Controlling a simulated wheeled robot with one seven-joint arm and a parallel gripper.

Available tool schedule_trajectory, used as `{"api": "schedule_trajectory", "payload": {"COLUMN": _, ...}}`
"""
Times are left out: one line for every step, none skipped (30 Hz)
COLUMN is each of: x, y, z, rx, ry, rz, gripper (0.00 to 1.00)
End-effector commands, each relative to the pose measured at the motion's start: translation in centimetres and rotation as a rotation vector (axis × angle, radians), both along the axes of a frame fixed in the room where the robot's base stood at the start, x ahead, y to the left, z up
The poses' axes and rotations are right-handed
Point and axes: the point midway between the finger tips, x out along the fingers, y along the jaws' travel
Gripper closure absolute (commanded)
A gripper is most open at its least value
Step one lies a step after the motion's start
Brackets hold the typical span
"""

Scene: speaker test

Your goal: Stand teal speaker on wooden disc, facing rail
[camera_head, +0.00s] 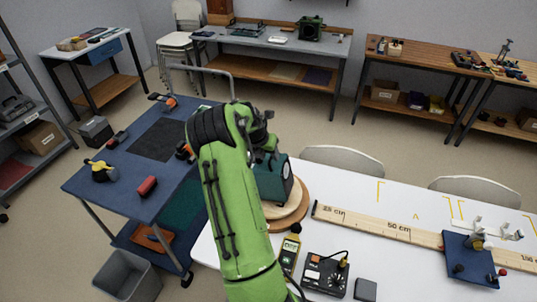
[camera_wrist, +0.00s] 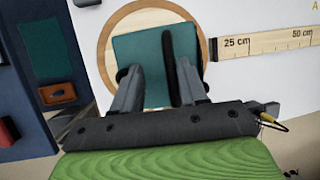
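The teal speaker (camera_head: 270,183) appears to stand upright on the round wooden disc (camera_head: 294,213) on the white table. Its side with a pale round mark faces right, towards the wooden rail (camera_head: 372,228) with centimetre marks. In the wrist view the speaker (camera_wrist: 142,45) lies inside the outline of the disc (camera_wrist: 122,22), with a black handle bar across its top. My gripper (camera_wrist: 159,65) is over the speaker, its fingers apart on either side of the bar, with gaps showing. In the head view my arm hides part of the speaker and the fingers.
A blue board with fittings (camera_head: 470,262) sits across the rail at the right. A yellow-and-black meter (camera_head: 290,252), a black control box (camera_head: 325,273) and a small dark block (camera_head: 366,289) lie in front of the disc. A blue cart (camera_head: 115,190) stands at the left.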

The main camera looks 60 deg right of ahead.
Motion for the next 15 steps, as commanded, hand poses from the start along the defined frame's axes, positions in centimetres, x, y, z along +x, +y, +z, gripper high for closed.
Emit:
{"api": "schedule_trajectory", "payload": {"x": 0.1, "y": 0.0, "z": 0.0, "rx": 0.000, "ry": 0.000, "rz": 0.001, "gripper": 0.59}}
{"api": "schedule_trajectory", "payload": {"x": 0.1, "y": 0.0, "z": 0.0, "rx": 0.000, "ry": 0.000, "rz": 0.001, "gripper": 0.59}}
{"api": "schedule_trajectory", "payload": {"x": 0.0, "y": 0.1, "z": -0.2, "rx": 0.005, "ry": 0.001, "rz": 0.002, "gripper": 0.59}}
{"api": "schedule_trajectory", "payload": {"x": 0.1, "y": 0.2, "z": -0.1, "rx": 0.004, "ry": 0.001, "rz": 0.001, "gripper": 0.59}}
{"api": "schedule_trajectory", "payload": {"x": 0.1, "y": 0.2, "z": 0.1, "rx": 0.003, "ry": 0.000, "rz": 0.002, "gripper": 0.59}}
{"api": "schedule_trajectory", "payload": {"x": 0.1, "y": 0.3, "z": 0.4, "rx": 0.002, "ry": 0.000, "rz": 0.002, "gripper": 0.59}}
{"api": "schedule_trajectory", "payload": {"x": 0.2, "y": 0.5, "z": 0.8, "rx": 0.002, "ry": -0.001, "rz": 0.002, "gripper": 0.59}}
{"api": "schedule_trajectory", "payload": {"x": 0.3, "y": 0.6, "z": 1.4, "rx": 0.000, "ry": -0.002, "rz": 0.003, "gripper": 0.59}}
{"api": "schedule_trajectory", "payload": {"x": 0.4, "y": 1.0, "z": 2.2, "rx": -0.001, "ry": -0.002, "rz": 0.003, "gripper": 0.59}}
{"api": "schedule_trajectory", "payload": {"x": 0.5, "y": 1.3, "z": 3.0, "rx": -0.002, "ry": -0.003, "rz": 0.004, "gripper": 0.59}}
{"api": "schedule_trajectory", "payload": {"x": 0.6, "y": 1.6, "z": 3.8, "rx": -0.003, "ry": -0.003, "rz": 0.004, "gripper": 0.59}}
{"api": "schedule_trajectory", "payload": {"x": 0.7, "y": 2.1, "z": 4.9, "rx": -0.003, "ry": -0.003, "rz": 0.004, "gripper": 0.59}}
{"api": "schedule_trajectory", "payload": {"x": 0.7, "y": 2.4, "z": 5.7, "rx": -0.003, "ry": -0.004, "rz": 0.003, "gripper": 0.59}}
{"api": "schedule_trajectory", "payload": {"x": 0.8, "y": 2.8, "z": 6.5, "rx": -0.003, "ry": -0.003, "rz": 0.004, "gripper": 0.59}}
{"api": "schedule_trajectory", "payload": {"x": 0.9, "y": 3.3, "z": 7.5, "rx": -0.003, "ry": -0.005, "rz": 0.003, "gripper": 0.59}}
